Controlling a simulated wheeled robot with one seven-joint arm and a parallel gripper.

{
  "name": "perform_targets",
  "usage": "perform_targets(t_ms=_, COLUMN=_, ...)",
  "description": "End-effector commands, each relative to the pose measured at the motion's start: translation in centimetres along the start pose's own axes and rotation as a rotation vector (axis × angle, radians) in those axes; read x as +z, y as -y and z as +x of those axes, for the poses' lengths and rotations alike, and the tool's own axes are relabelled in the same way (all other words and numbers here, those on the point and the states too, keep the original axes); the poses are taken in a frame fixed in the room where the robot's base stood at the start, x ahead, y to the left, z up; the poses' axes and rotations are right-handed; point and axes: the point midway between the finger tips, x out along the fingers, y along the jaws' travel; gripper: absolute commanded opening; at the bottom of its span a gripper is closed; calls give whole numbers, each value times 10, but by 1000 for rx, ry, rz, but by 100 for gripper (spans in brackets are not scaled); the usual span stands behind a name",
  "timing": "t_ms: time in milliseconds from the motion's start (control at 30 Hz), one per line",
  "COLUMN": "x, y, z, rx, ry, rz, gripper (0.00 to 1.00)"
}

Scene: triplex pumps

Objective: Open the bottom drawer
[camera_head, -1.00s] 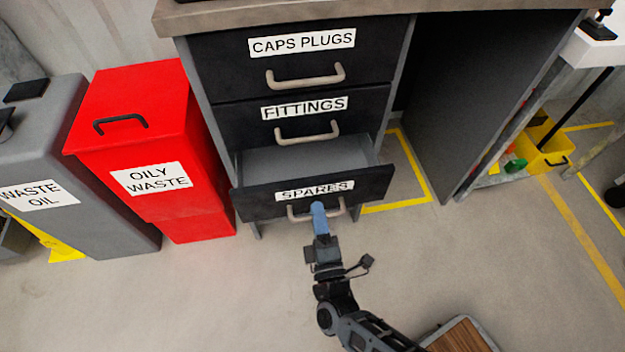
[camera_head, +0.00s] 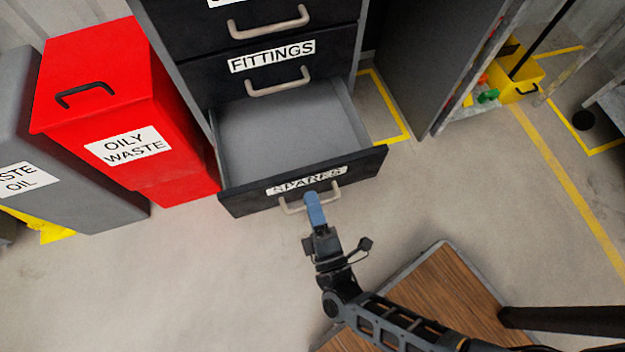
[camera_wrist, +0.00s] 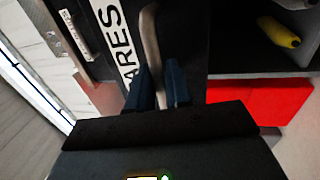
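The bottom drawer (camera_head: 300,180), black with a SPARES label, stands well out of the cabinet. Its grey interior (camera_head: 285,125) looks empty in the part that shows. My gripper (camera_head: 314,207), with blue fingers, is at the drawer's pale bar handle (camera_head: 292,207), near its middle. In the wrist view the two fingers (camera_wrist: 161,88) lie on either side of the handle (camera_wrist: 150,38), shut on it. The finger tips partly hide the handle in both views.
The FITTINGS drawer (camera_head: 272,63) above is shut. A red OILY WASTE bin (camera_head: 112,110) and a grey waste oil bin (camera_head: 75,180) stand left of the cabinet. A yellow container (camera_head: 520,80) is at the far right.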

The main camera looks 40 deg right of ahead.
Motion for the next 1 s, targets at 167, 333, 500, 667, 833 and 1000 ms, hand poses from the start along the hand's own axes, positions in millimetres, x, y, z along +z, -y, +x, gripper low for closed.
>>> perform_targets(t_ms=167, x=0, y=0, z=0, rx=0, ry=0, rz=0, gripper=30)
perform_targets(t_ms=333, x=0, y=0, z=-1, rx=0, ry=0, rz=0, gripper=30)
perform_targets(t_ms=500, x=1, y=1, z=-17, rx=-3, ry=0, rz=-1, gripper=30)
perform_targets(t_ms=667, x=0, y=1, z=-44, rx=-4, ry=0, rz=-1, gripper=30)
perform_targets(t_ms=833, x=0, y=1, z=-67, rx=-3, ry=0, rz=-1, gripper=30)
perform_targets(t_ms=1000, x=0, y=1, z=-77, rx=-1, ry=0, rz=0, gripper=30)
